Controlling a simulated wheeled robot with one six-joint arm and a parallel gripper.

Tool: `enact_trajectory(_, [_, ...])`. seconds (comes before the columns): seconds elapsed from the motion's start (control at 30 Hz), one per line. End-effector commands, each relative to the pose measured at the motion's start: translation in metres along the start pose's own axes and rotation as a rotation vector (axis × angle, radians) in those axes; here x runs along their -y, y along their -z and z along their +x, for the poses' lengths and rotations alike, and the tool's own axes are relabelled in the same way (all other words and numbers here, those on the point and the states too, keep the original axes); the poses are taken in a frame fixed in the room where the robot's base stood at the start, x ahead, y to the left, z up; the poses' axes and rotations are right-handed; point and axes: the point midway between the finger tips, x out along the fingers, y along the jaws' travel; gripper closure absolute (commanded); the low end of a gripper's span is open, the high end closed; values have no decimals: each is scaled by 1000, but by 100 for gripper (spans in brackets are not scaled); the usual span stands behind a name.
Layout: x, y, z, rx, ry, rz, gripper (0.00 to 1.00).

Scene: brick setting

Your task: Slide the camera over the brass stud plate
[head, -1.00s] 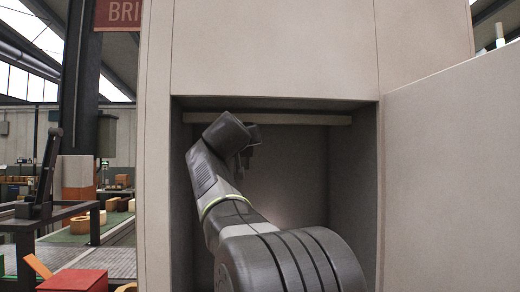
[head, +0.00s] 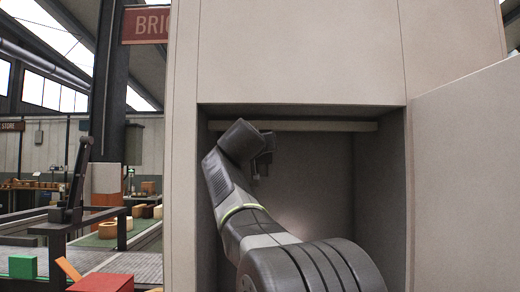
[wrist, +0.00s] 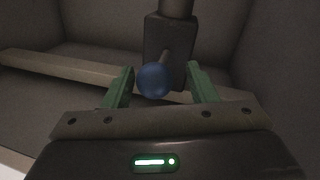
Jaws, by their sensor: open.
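My gripper (wrist: 160,74) is open in the wrist view, its two green fingers spread apart. A blue ball knob (wrist: 154,81) shows between the fingers, with a gap on each side. Its short stem runs to a dark boxy body (wrist: 168,40), which may be the camera, with a round post at its top. In the head view my gripper (head: 261,165) is small and dark inside a recess; its fingers are hard to make out and the boxy body cannot be told apart there. I see no brass stud plate in either view.
The recess (head: 310,190) has close walls on both sides and a pale beam (head: 330,126) across its top. The beam (wrist: 60,71) also crosses the wrist view, behind the fingers. A pale panel (head: 465,180) stands at right. A red box (head: 102,283) and a green block (head: 22,267) are at lower left.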

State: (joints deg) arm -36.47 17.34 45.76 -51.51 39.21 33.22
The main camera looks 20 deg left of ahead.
Motion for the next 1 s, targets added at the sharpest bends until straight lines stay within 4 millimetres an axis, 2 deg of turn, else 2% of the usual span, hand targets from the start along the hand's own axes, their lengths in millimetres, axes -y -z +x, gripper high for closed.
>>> enact_trajectory(0.17, [0, -1, -12, -1, 0, -1, 48])
enact_trajectory(0.27, [0, -2, -28, -2, 1, 1, 48])
enact_trajectory(0.5, [1, -2, -84, -2, 4, 2, 48])
enact_trajectory(0.7, [1, -1, -120, -1, 4, 1, 48])
enact_trajectory(0.83, [1, -1, -133, 0, 4, 1, 48])
enact_trajectory(1.0, [0, 0, -138, 0, 1, 1, 48])
